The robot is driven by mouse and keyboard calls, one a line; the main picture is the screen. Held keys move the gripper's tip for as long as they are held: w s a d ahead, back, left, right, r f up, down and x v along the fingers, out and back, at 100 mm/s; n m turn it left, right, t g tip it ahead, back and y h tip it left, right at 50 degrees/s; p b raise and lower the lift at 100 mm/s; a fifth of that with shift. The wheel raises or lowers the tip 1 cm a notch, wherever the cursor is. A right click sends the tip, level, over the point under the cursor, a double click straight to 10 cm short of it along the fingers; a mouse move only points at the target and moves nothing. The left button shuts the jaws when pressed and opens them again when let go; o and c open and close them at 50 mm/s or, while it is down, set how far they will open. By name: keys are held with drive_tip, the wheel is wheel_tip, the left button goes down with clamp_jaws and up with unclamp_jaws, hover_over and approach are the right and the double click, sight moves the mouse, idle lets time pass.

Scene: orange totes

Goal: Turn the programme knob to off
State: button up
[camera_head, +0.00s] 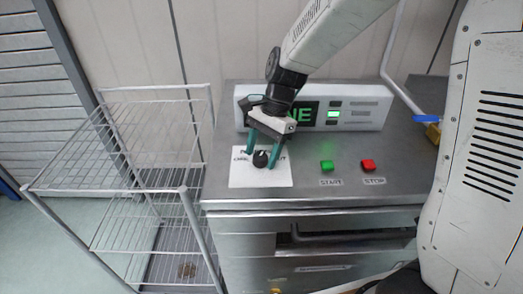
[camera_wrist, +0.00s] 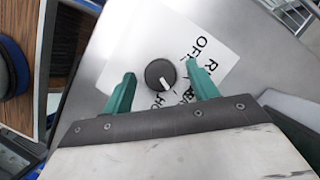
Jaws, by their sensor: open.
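The programme knob (camera_head: 260,159) is a round black dial with a white pointer line, set on a white label sheet (camera_head: 245,179) on the steel top of the machine. In the wrist view the knob (camera_wrist: 160,74) sits between the two teal fingers, its white line pointing towards the gripper's base. The label (camera_wrist: 225,60) shows the letters "OFF" and other words partly hidden by the right finger and knob. My gripper (camera_head: 265,155) is open, with its fingers on either side of the knob. I see a gap between each finger and the knob in the wrist view.
A green start button (camera_head: 327,166) and a red stop button (camera_head: 368,165) sit to the right on the same top. A lit display panel (camera_head: 350,108) stands behind. A wire rack (camera_head: 110,187) stands at the left, and a pipe with a blue-handled valve (camera_head: 428,119) at the right.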

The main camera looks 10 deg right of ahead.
drive_tip(key=c, duration=1)
drive_tip(key=shift+n, duration=0.3)
drive_tip(key=n+g+h, duration=0.1)
drive_tip(key=n, duration=0.2)
drive_tip(key=shift+w+a+n, duration=0.1)
drive_tip(key=shift+w+n, duration=0.05)
drive_tip(key=shift+n, duration=0.15)
drive_tip(key=n+h, duration=0.1)
drive_tip(key=n, duration=0.3)
drive_tip(key=shift+a+n+g+h, duration=0.1)
drive_tip(key=shift+n+g+h, duration=0.2)
drive_tip(key=shift+g+h, duration=0.1)
drive_tip(key=n+h, duration=0.1)
drive_tip(key=n, duration=0.3)
drive_tip(key=shift+a+n+h, duration=0.1)
drive_tip(key=shift+n+h, duration=0.2)
drive_tip(key=shift+h, duration=0.1)
drive_tip(key=shift+a+n+t+h, duration=0.15)
drive_tip(key=shift+n+h, duration=0.25)
drive_tip(key=shift+n, duration=0.7)
drive_tip(key=shift+d+n+t+h, duration=0.1)
drive_tip(key=shift+n+t+h, duration=0.25)
drive_tip(key=shift+n, duration=0.75)
